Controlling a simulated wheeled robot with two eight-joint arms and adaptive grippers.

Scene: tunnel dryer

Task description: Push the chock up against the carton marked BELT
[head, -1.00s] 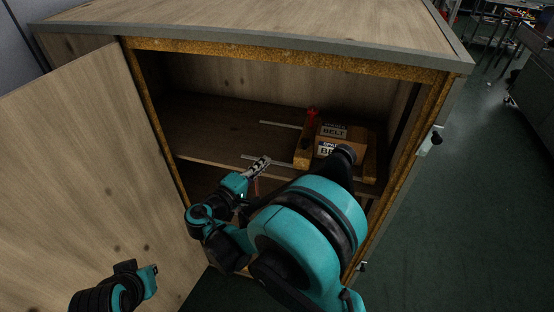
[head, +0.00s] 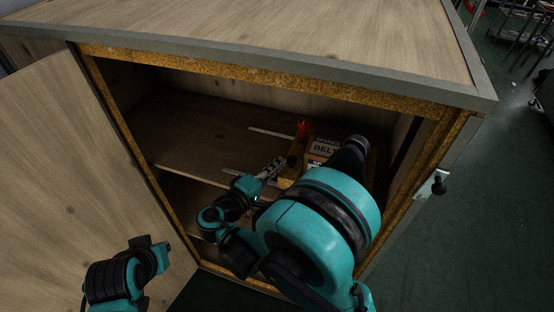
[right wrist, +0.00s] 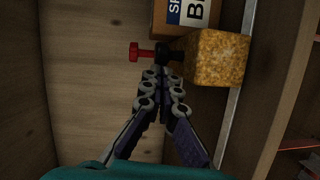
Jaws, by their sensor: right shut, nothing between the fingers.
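In the head view the red knob (head: 304,129) shows on the cabinet shelf. The brown carton marked BELT (head: 324,148) stands just beyond the block, partly behind my right arm; its lower part shows in the right wrist view (right wrist: 185,18). I cannot tell whether block and carton touch. My right gripper (right wrist: 161,72) is shut and empty, its tips close to the black stem. My left gripper's fingers do not show.
Pale metal strips (head: 272,132) lie along the shelf (head: 185,130), with another beside the block (right wrist: 234,100). The cabinet's side walls and top frame (head: 260,72) bound the opening. The open door (head: 75,190) stands at left. The shelf's left part is clear.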

